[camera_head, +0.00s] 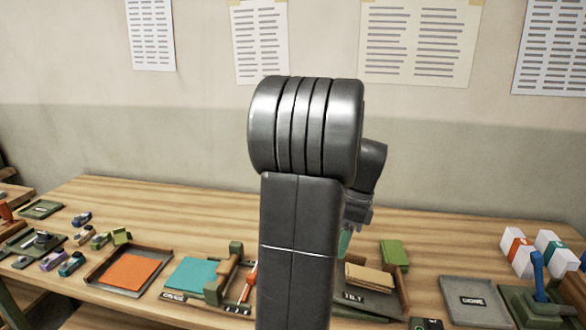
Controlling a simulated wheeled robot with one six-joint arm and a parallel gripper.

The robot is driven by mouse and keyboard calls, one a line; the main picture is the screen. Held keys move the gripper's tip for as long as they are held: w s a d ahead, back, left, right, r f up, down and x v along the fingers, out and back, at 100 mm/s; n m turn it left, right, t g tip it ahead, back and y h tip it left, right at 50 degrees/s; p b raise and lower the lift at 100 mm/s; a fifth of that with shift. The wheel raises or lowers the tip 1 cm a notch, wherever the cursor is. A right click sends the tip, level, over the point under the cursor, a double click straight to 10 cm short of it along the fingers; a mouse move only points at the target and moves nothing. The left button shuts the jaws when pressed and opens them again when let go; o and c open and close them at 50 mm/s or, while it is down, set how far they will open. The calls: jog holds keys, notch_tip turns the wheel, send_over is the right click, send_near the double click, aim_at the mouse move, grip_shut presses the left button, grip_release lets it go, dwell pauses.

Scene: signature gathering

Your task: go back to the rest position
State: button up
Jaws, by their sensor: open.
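My arm stands upright in the middle of the head view and covers the centre of the table. My gripper (357,214) shows partly behind the arm, to its right, pointing down above the wooden table (430,228). Its jaws are open, and the fingertips are mostly hidden by my arm. A small green thing shows just below it, partly hidden. I see nothing held in the jaws.
On the table are a tray with orange paper (132,272), a teal sheet (192,275), a tray with tan paper (369,277), a grey tray (473,310), a green block (394,252) and a blue-handled press (538,275). Several small coloured objects lie left. Posters hang behind.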

jog(key=p+x, duration=0.1)
jog(key=x, duration=1)
jog(key=shift+f, duration=0.15)
jog(key=shift+s+a+f+b, duration=0.1)
jog(key=shift+a+f+b, duration=0.05)
jog(key=shift+f+b, duration=0.35)
jog(key=shift+r, duration=0.1)
jog(key=shift+s+h, duration=0.15)
jog(key=shift+h, duration=0.15)
